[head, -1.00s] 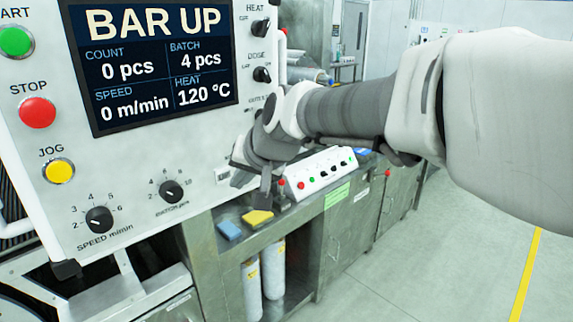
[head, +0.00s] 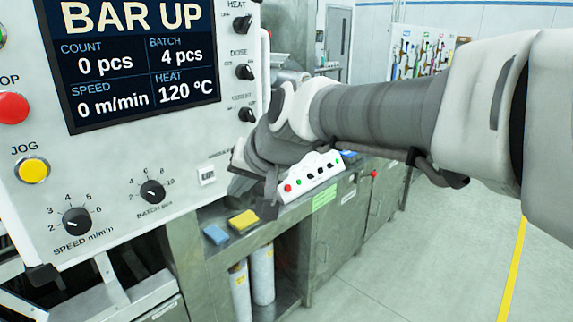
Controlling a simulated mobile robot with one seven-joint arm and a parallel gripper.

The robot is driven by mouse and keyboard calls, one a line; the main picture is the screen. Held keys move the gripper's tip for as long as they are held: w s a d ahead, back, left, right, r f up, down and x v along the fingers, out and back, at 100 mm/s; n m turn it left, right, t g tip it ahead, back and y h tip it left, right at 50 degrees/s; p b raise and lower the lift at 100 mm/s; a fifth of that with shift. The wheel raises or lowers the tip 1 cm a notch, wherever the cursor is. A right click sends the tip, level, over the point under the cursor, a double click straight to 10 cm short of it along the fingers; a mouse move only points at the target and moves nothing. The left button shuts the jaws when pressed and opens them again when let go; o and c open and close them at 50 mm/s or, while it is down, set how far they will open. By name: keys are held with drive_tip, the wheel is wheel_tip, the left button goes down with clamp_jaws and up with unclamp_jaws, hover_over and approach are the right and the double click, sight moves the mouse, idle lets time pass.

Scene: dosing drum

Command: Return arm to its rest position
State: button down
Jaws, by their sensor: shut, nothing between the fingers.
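My arm reaches in from the right edge of the head view, its white and grey links crossing to the centre. My gripper (head: 268,203) is at its far end, pointing down, shut and empty. It is in front of the right lower corner of the control panel (head: 110,160) and above the metal bench. It partly hides the left end of a small white control box (head: 312,172) with red and green buttons. Whether it touches anything is hard to tell from this angle.
The panel's screen (head: 140,62) reads BAR UP. A blue sponge (head: 215,234) and a yellow one (head: 243,220) lie on the bench. White cylinders (head: 262,275) stand on the shelf below. The floor (head: 420,250) at right is clear, with a yellow line.

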drive_tip(key=s+d+f+h, duration=0.3)
drive_tip(key=s+d, duration=0.6)
drive_tip(key=d, duration=0.3)
drive_tip(key=s+d+f+m+h, duration=0.1)
drive_tip(key=s+d+f+h, duration=0.2)
drive_tip(key=s+d, duration=0.6)
drive_tip(key=d+f, duration=0.2)
drive_tip(key=d, duration=0.2)
drive_tip(key=shift+f+g, duration=0.4)
drive_tip(key=shift+s, duration=0.1)
